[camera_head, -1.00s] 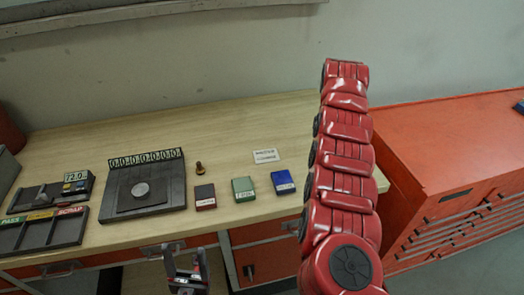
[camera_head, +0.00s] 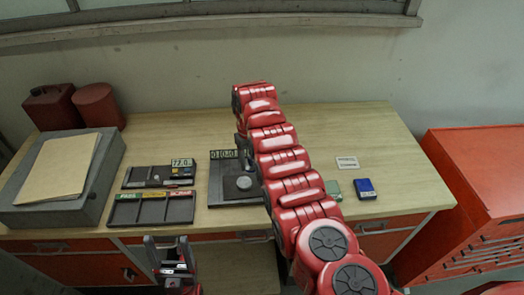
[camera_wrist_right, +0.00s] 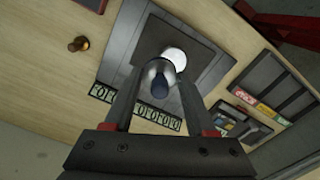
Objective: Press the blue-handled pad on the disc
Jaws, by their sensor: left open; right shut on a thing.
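The pale round disc (camera_head: 244,183) lies on the dark plate of a black fixture (camera_head: 228,199). In the right wrist view the disc (camera_wrist_right: 175,58) is just beyond the held thing, partly covered by it. My right gripper (camera_wrist_right: 160,76) is shut on the blue-handled pad (camera_wrist_right: 160,86), a small grey rounded body with a dark blue end. It is over the fixture; I cannot tell whether it touches the disc. My left gripper (camera_head: 172,256) is open and empty in front of the bench edge.
A blue block (camera_head: 365,188) and a partly hidden green block (camera_head: 333,190) lie right of my arm. A brass knob-like piece (camera_wrist_right: 78,44) stands beside the fixture. A sorting tray (camera_head: 151,208) lies left, with a grey box (camera_head: 105,165) beyond.

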